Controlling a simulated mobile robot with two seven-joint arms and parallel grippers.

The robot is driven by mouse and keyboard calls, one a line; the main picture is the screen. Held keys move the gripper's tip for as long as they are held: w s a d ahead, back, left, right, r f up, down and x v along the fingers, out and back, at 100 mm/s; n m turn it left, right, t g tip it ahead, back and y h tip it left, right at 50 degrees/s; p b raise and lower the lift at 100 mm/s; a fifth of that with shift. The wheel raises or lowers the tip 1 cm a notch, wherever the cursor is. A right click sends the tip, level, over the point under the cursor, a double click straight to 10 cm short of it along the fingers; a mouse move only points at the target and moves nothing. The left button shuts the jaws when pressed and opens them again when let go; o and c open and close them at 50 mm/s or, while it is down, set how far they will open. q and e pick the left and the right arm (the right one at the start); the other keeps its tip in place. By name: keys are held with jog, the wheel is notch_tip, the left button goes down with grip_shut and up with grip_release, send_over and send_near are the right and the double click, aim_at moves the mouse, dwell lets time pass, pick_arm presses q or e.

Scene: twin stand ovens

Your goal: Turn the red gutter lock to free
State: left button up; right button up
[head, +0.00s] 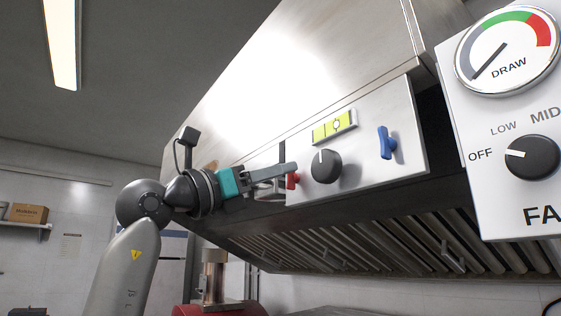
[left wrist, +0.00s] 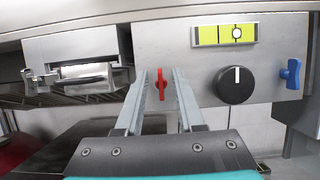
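The red gutter lock (left wrist: 161,84) is a small red handle on the left part of a metal panel, upright in the left wrist view. In the head view only part of the red lock (head: 292,181) shows, beside my fingers. My left gripper (left wrist: 160,76) is open, with one finger on each side of the lock and a gap on both sides. In the head view my left gripper (head: 290,172) reaches the panel from the left. My right gripper is not in view.
The panel (head: 392,105) also carries a black knob (head: 326,166), a blue handle (head: 386,142) and a yellow-green level (head: 334,127). To the right is a white panel with a DRAW gauge (head: 508,50) and a fan knob (head: 532,157). Hood filters (head: 350,245) lie below.

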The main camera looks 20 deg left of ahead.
pick_arm(q)
jog(key=shift+w+d+r, duration=0.2)
jog(key=shift+w+d, duration=0.15)
jog(key=shift+w, duration=0.05)
grip_shut()
dwell(0.4)
